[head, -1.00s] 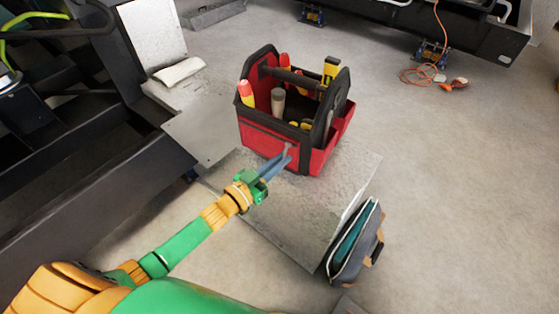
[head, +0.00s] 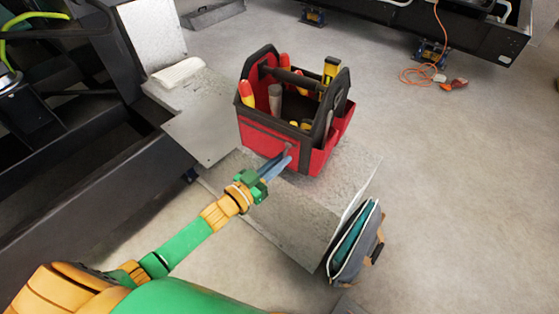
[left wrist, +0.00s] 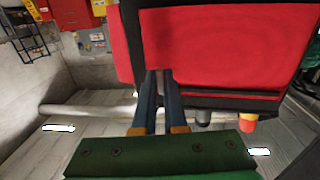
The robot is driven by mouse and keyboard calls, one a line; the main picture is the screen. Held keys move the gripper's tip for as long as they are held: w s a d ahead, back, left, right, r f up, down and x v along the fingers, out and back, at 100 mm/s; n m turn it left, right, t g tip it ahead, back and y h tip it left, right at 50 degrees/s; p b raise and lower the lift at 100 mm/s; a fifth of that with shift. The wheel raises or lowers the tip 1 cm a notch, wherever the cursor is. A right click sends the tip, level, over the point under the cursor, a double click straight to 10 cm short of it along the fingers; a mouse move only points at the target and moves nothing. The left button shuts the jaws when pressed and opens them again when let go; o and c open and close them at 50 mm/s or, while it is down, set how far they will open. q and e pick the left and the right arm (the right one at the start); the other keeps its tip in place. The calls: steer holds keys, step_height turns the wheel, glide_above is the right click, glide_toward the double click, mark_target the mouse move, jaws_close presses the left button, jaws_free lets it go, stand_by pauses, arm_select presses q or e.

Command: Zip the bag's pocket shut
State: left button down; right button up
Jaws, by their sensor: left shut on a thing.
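The red and black tool bag (head: 262,138) stands upright on a grey metal plate, with its top open and tools inside. Its red front pocket faces my left arm, and a dark seam or zip line crosses it. In the left wrist view the red pocket panel (left wrist: 220,45) fills the upper middle. My left gripper (head: 287,160) is at the right part of the bag's front face. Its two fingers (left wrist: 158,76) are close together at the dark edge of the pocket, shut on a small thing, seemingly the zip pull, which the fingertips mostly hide. My right gripper is not in view.
The grey metal plate (head: 290,222) extends in front of the bag. A grey and teal case (head: 355,245) leans at its right edge. A white cloth (head: 178,72) lies at the back left. Dark machinery stands at the left. The floor to the right is open.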

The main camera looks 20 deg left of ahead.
arm_select(q)
steer(key=shift+s+d+p, duration=0.15)
steer(key=shift+d+p, duration=0.15)
steer(key=shift+d, duration=0.35)
steer(key=c, duration=0.9)
jaws_free()
steer(key=shift+c, duration=0.2)
steer(key=v, duration=0.7)
steer(key=shift+p, duration=0.3)
